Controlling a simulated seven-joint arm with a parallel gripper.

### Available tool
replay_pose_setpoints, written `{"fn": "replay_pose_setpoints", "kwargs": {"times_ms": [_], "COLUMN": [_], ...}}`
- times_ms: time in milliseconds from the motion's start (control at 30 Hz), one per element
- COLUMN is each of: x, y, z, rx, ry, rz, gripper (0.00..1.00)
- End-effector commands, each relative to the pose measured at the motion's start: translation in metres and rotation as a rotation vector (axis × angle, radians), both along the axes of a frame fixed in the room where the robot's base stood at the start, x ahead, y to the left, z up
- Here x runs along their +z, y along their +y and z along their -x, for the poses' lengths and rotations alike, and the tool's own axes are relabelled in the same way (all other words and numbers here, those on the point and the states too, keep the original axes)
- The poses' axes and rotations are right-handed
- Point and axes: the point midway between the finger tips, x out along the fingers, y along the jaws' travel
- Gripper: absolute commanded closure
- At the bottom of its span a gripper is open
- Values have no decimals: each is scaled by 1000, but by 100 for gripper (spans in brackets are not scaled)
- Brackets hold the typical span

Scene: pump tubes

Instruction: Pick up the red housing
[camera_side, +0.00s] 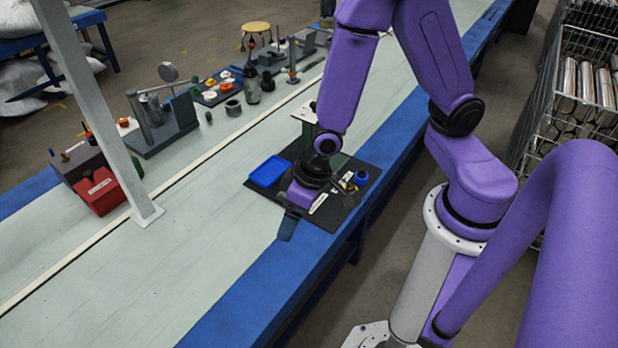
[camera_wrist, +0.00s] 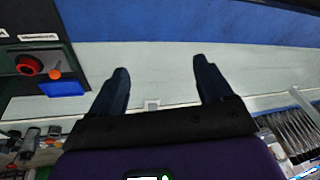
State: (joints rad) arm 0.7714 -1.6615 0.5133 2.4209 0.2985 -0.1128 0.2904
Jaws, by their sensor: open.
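A red round part with a dark centre (camera_wrist: 28,65) shows at the left of the wrist view, on a dark fixture; it may be the housing, but I cannot be sure. In the side view it is hidden or too small to tell. A red labelled block (camera_side: 103,191) stands at the far left of the bench in the side view. My gripper (camera_side: 287,226) is over the bench's blue front edge, beside the black mat (camera_side: 334,214). In the wrist view, my gripper (camera_wrist: 161,64) has its dark fingers wide apart, with nothing between them.
A blue tray (camera_side: 269,171) lies on the mat, left of my wrist. An orange knob (camera_wrist: 54,72) is next to the red round part. A grey post (camera_side: 95,100) rises from the bench. Several tools line the back. The bench's front left is clear.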

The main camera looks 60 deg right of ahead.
Motion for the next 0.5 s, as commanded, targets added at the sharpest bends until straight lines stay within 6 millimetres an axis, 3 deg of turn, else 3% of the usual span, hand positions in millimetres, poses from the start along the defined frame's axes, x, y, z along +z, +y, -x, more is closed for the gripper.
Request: {"fn": "replay_pose_setpoints", "kwargs": {"times_ms": [33, 267, 500], "x": [-16, -72, -120], "y": [-5, -35, -88], "z": [-9, -49, -73], "rx": [-58, -312, -529], "ry": [-13, -132, -298], "rz": [3, -5, 18], "gripper": [20, 20, 20]}}
